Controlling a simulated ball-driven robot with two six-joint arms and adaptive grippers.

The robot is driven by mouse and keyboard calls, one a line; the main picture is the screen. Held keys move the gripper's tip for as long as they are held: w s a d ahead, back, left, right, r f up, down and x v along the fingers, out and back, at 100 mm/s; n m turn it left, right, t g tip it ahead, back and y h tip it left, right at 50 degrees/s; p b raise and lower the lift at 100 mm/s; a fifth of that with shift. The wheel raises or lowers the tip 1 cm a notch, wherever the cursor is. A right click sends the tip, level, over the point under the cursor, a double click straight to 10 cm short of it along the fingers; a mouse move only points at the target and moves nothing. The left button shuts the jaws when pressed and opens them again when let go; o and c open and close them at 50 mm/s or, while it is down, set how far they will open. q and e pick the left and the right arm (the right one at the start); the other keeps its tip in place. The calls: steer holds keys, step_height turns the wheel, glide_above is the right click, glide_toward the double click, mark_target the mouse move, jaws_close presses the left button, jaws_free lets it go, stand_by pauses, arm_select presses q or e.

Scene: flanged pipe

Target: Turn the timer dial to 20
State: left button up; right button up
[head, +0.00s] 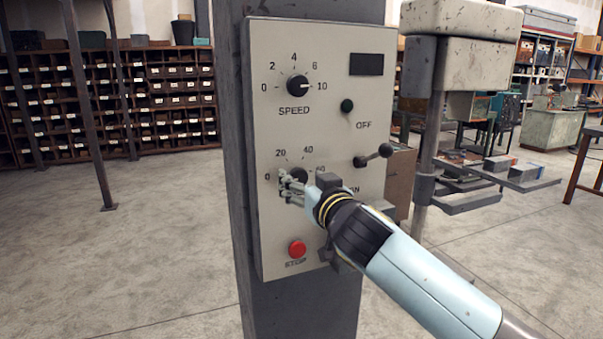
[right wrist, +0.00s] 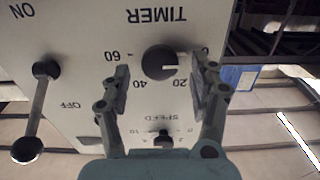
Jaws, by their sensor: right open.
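The timer dial (right wrist: 159,62) is a round black knob on a grey control panel (head: 335,120). In the right wrist view, which is upside down, its pale mark points toward the side between 0 and 20; the exact reading is hard to tell. In the head view the dial (head: 298,174) is partly hidden by my right gripper (head: 288,187). My right gripper is open. In the right wrist view its fingers (right wrist: 166,80) stand on either side of the dial with gaps, apart from it. My left gripper is out of view.
A black lever (head: 374,155) sticks out at the right. A red STOP button (head: 297,249) is below. The panel is on a grey post (head: 240,150).

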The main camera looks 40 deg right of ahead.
steer(key=shift+w+d, duration=0.1)
steer(key=shift+w, duration=0.5)
steer(key=shift+c, duration=0.2)
steer(key=c, duration=1.1)
steer(key=shift+f+m+b, duration=0.15)
steer(key=shift+m+b, duration=0.45)
steer(key=shift+b, duration=0.25)
steer(key=m+b, duration=0.5)
steer(key=shift+s+d+f+b, duration=0.1)
steer(key=shift+b, duration=0.2)
steer(key=m+b, duration=0.2)
steer(key=m, duration=0.1)
steer(key=shift+d+m+b, duration=0.1)
steer(key=shift+m+b, duration=0.7)
steer(key=shift+m, duration=0.5)
steer(key=shift+r, duration=0.2)
